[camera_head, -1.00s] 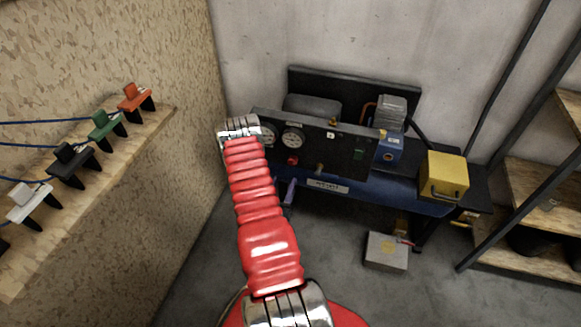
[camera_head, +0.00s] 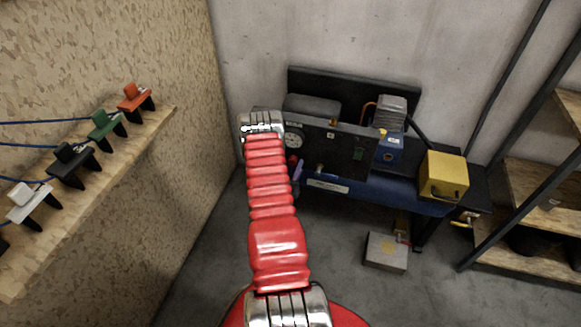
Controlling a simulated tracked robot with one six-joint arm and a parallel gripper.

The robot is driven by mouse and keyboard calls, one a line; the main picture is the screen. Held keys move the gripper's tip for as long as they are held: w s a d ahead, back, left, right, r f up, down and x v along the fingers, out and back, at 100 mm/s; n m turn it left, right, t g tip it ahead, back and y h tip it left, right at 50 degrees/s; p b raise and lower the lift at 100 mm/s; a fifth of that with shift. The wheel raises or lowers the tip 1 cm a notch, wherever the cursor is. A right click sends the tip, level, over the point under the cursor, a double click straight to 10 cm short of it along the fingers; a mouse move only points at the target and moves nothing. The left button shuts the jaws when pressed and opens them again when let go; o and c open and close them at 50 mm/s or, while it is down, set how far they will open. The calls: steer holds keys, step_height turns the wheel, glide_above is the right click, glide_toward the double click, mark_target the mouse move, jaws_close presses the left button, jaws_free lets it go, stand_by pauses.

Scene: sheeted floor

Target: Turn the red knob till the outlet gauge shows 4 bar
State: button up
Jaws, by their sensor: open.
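The red knob (camera_head: 293,159) sits on the dark panel of the compressor unit, below a round white gauge (camera_head: 292,138). The gauge's needle is too small to read. A second gauge to its left is hidden behind the silver wrist joint of my red-sleeved arm. Of my gripper (camera_head: 297,172), only a purple finger shows, just below and right of the knob; the rest is behind my arm. The gripper is open. I cannot tell whether the finger touches the knob.
A yellow box (camera_head: 443,176) stands on the right of the bench. A grey box (camera_head: 386,250) lies on the floor. A chipboard wall (camera_head: 190,190) rises at left.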

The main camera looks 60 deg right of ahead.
steer(key=shift+c, duration=0.5)
steer(key=c, duration=0.9)
steer(key=shift+a, duration=0.3)
steer(key=shift+c, duration=0.2)
steer(key=shift+d, duration=0.25)
